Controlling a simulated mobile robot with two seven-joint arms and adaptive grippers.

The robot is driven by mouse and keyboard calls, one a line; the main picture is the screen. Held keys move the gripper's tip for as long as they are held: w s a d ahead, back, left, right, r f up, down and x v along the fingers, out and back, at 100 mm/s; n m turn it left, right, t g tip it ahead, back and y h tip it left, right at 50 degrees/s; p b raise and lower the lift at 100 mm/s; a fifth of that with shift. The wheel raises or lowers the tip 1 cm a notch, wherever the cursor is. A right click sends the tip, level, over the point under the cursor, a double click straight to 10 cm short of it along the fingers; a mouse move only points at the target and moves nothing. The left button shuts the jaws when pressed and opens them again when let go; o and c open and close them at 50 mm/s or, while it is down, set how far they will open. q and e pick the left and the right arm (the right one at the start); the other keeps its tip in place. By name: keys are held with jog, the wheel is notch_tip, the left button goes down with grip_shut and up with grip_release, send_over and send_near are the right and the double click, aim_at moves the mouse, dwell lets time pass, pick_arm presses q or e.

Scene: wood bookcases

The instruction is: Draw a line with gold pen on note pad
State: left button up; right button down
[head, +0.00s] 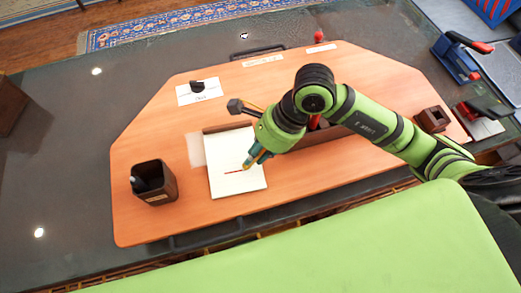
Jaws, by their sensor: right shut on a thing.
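The white note pad (232,186) lies on the wooden board with a dark strip along its far edge. A short red line (233,172) is on its lower part. My right gripper (256,156) is over the pad's right part, shut on a slim pen (247,165) that points down at the page near the right end of the red line. The pen is small and mostly hidden by the gripper; whether its tip touches the paper I cannot tell. My left gripper is out of view.
A dark pen cup (154,182) stands left of the pad. A white card (196,92) with a black item lies behind. A dark wooden holder (331,137) is partly hidden under my arm. A small brown box (432,119) stands at the right.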

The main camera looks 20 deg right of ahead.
jog(key=shift+a, duration=0.35)
jog(key=shift+w+a, duration=0.1)
jog(key=shift+a, duration=0.35)
jog(key=shift+r+p, duration=2.25)
jog(key=shift+r, duration=1.75)
